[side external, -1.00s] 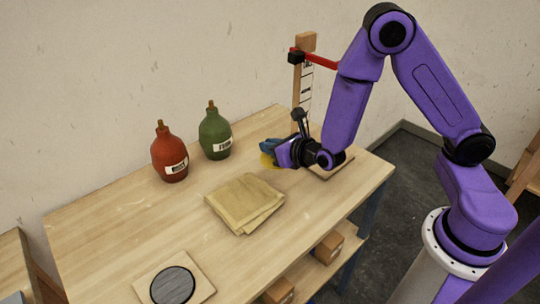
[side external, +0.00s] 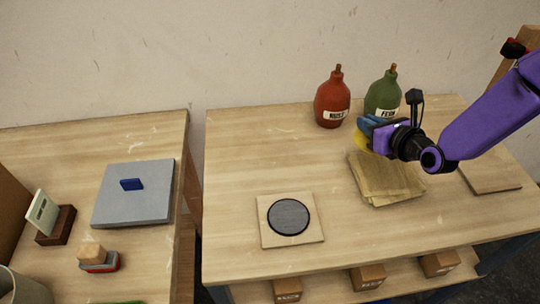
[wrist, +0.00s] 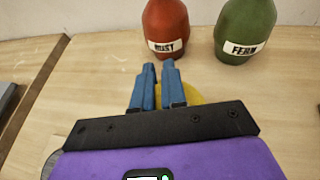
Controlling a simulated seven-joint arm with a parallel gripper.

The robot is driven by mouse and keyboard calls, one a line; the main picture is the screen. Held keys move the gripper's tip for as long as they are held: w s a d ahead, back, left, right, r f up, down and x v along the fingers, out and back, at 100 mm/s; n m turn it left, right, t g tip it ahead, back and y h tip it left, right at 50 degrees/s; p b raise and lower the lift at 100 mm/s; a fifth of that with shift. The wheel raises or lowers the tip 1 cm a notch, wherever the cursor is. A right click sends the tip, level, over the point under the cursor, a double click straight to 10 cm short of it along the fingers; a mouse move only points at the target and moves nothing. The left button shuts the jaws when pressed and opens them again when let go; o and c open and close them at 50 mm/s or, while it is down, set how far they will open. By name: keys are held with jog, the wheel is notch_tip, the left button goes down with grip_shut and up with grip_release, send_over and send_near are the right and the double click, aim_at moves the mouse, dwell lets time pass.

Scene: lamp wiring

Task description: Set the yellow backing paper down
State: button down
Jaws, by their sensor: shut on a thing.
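The yellow backing paper (side external: 361,143) shows as a small bright yellow piece at my gripper (side external: 365,125) in the side view. It also shows in the wrist view (wrist: 193,92), partly hidden behind the blue fingers and the black gripper body. My gripper is shut on it, with the fingers (wrist: 159,72) nearly together. In the side view the gripper appears above the far edge of the tan paper stack, in front of the green bottle. Its exact height above the table is hard to tell.
A red bottle (side external: 333,100) and a green bottle (side external: 383,94) stand at the back. Tan papers (side external: 388,183) lie stacked near the gripper. A square board with a dark disc (side external: 289,216) lies front left. The table between (side external: 250,160) is bare. Another bench (side external: 60,150) stands left.

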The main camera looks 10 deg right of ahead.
jog(key=s+a+r+n+y, duration=0.2)
jog(key=s+a, duration=0.1)
jog(key=a, duration=1.1)
send_over(264, 151)
jog(key=shift+g+y, duration=0.3)
jog(key=f, duration=0.9)
jog(key=shift+s+d+f, duration=0.15)
jog(key=shift+d+f, duration=0.05)
jog(key=shift+f, duration=0.05)
jog(key=shift+w+a+f, duration=0.2)
jog(key=shift+w+f, duration=0.05)
jog(key=shift+f, duration=1.6)
jog(key=shift+f, duration=0.1)
jog(key=c, duration=1.2)
grip_release()
